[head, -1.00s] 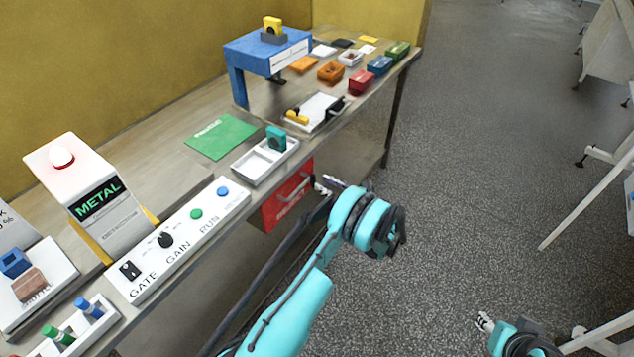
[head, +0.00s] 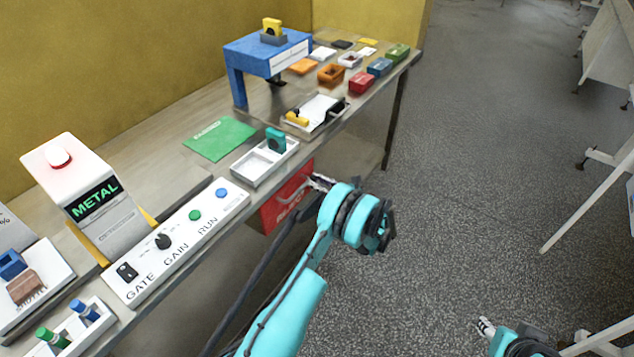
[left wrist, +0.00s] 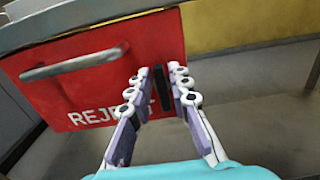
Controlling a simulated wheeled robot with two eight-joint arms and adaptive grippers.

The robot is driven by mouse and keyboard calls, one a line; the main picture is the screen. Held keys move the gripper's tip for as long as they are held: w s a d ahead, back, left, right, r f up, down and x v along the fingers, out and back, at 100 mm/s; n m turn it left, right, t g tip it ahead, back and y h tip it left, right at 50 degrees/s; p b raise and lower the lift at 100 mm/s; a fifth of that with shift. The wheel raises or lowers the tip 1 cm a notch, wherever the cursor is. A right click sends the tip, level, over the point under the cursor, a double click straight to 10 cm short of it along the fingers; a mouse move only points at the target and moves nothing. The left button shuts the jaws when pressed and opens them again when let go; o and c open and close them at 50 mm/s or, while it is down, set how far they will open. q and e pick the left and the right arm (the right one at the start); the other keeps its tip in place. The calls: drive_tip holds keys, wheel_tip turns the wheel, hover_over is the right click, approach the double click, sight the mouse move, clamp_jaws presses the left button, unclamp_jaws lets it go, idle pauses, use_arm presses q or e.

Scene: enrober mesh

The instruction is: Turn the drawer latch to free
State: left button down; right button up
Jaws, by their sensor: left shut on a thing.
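The red drawer (head: 282,203) marked REJECT hangs under the bench front and looks closed. It also fills the upper left of the left wrist view (left wrist: 95,88), with a grey bar handle (left wrist: 75,64) at its left. The latch (left wrist: 162,88) is a dark upright bar near the drawer's right edge. My left gripper (left wrist: 165,76) is shut on the latch, one finger on each side. In the head view my left gripper (head: 320,182) is at the drawer's right end, and the latch is hidden there. My right gripper (head: 484,327) is low at the right, away from the bench; its jaw opening is unclear.
Above the drawer, the bench holds a white tray (head: 250,172) with a teal block, a control panel (head: 150,274) with a knob and buttons, and a METAL detector unit (head: 120,232). A blue arch (head: 240,60) stands farther back. Open floor (head: 450,180) lies to the right.

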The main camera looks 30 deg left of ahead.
use_arm(q)
drive_tip(key=shift+n, duration=0.3)
drive_tip(key=shift+s+f+n, duration=0.25)
drive_tip(key=shift+n, duration=2.6)
drive_tip(key=shift+s+f+n, duration=0.25)
drive_tip(key=shift+f+n, duration=0.05)
drive_tip(key=shift+n, duration=2.6)
drive_tip(key=shift+s+f+n, duration=0.25)
drive_tip(key=shift+n, duration=2.6)
drive_tip(key=c, duration=1.6)
unclamp_jaws()
